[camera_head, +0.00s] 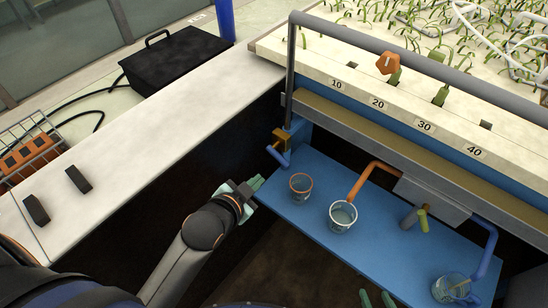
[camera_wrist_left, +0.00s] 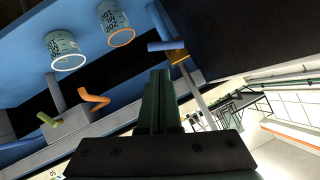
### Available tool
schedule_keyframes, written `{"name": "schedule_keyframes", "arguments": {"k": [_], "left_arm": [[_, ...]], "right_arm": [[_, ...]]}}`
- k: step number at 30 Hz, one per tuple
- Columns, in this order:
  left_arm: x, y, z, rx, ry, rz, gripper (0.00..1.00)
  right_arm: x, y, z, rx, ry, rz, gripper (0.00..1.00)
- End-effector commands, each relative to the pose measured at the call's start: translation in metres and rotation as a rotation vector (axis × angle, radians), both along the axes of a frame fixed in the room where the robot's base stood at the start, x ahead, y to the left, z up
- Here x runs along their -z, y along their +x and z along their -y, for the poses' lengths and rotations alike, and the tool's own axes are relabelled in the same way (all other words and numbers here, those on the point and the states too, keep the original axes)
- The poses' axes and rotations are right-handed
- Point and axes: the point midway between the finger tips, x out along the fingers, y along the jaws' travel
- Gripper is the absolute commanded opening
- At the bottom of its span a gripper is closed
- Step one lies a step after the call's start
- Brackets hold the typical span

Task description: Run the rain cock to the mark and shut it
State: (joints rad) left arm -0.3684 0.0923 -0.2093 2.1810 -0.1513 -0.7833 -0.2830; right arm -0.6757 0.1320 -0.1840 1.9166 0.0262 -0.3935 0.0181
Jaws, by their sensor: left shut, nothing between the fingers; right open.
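A short blue spout (camera_head: 279,156) with a brown-orange handle block (camera_head: 281,138) sits at the left end of the blue shelf. It also shows in the left wrist view (camera_wrist_left: 165,46). Which outlet is the rain cock I cannot tell. An orange-rimmed beaker (camera_head: 300,187) and a white-rimmed beaker (camera_head: 343,215) stand on the shelf; both show printed markings in the left wrist view, but no water level reads clearly. My left gripper (camera_head: 252,188) is shut and empty, left of the orange-rimmed beaker and below the spout. My right gripper (camera_head: 376,300) is open at the bottom edge, mostly cut off.
An orange pipe (camera_head: 368,176), a yellow-green-tipped pipe (camera_head: 423,219) and a blue pipe (camera_head: 485,255) stick out along the shelf. Another beaker (camera_head: 450,289) stands at right. A grey rail (camera_head: 400,60) and a numbered ledge (camera_head: 357,98) run above. The white bench (camera_head: 150,130) is mostly clear.

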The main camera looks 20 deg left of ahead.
Motion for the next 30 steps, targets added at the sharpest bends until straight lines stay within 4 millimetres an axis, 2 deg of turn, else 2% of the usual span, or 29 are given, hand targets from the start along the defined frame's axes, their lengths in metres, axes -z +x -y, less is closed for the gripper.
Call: {"name": "schedule_keyframes", "arguments": {"k": [18,24,30], "left_arm": [[0.055,0.092,0.009,-0.003,-0.007,0.003,0.00],[0.066,0.110,0.011,-0.002,-0.007,0.003,0.00],[0.070,0.116,0.012,-0.002,-0.007,0.002,0.00]], "right_arm": [[0.015,-0.004,0.000,0.000,0.000,-0.011,0.55],[0.017,-0.003,0.000,0.000,-0.001,-0.008,0.55],[0.017,-0.003,0.000,0.000,-0.001,-0.007,0.55]]}}
